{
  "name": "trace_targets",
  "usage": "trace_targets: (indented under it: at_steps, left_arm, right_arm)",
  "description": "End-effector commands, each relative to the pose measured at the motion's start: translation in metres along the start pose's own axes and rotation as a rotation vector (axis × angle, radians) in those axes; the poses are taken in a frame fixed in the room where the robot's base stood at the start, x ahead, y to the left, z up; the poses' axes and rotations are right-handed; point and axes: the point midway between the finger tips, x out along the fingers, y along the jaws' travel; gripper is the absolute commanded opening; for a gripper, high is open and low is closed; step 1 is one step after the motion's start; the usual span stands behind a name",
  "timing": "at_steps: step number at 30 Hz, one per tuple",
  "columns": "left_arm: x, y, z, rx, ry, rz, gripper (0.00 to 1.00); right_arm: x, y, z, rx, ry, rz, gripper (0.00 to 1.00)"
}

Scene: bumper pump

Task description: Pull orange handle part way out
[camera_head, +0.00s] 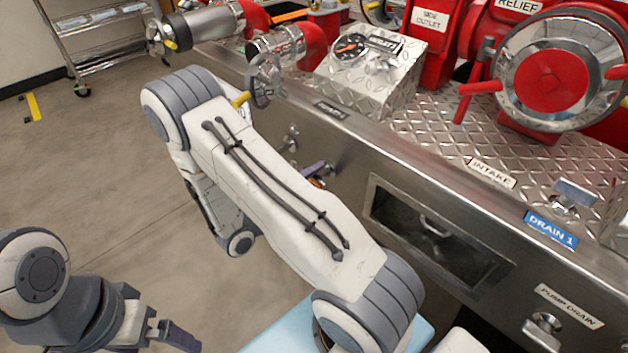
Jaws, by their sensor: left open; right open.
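A small orange piece (317,183), which looks like part of the orange handle, shows at the bumper's front panel, just past the edge of my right forearm. Most of it is hidden by the arm. The purple fingertip of my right gripper (316,170) is right beside it; the rest of that gripper is behind the arm. The gripper is open, and I cannot tell whether it touches the handle. My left gripper (176,336) is low at the left, open, over the floor and well away from the panel.
The steel bumper has several knobs, a recessed opening (435,235) and a DRAIN 1 label (550,228). Red valves and a large chrome wheel (550,75) stand above. A wire cart (100,35) is at the back left. The floor (90,170) at left is clear.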

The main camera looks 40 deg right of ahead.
Motion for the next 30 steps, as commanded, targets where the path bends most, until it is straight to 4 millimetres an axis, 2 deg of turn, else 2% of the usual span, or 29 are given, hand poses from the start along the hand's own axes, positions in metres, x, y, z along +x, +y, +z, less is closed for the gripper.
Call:
trace_targets:
  at_steps: [7, 11, 12, 13, 30]
  left_arm:
    - [0.0, 0.0, 0.0, 0.0, 0.0, 0.0, 1.0]
    - [0.0, 0.0, 0.0, 0.0, 0.0, 0.0, 1.0]
    - [0.0, 0.0, 0.0001, 0.0, 0.0, 0.0, 1.0]
    - [0.0, 0.0, 0.0001, 0.0, 0.0, 0.0, 1.0]
    - [0.0001, 0.0, 0.0, 0.0, 0.0, 0.0, 1.0]
  right_arm:
    - [0.0006, -0.0003, 0.0002, 0.001, -0.001, 0.0, 0.7]
    - [0.0005, -0.0003, 0.0002, 0.001, 0.0, 0.0, 0.2]
    - [0.0005, -0.0002, 0.0002, 0.001, 0.0, 0.0, 0.05]
    - [0.0004, -0.0002, 0.0002, 0.001, 0.0, 0.0, 0.0]
    - [0.0004, 0.0001, 0.0001, 0.001, 0.001, 0.001, 0.0]
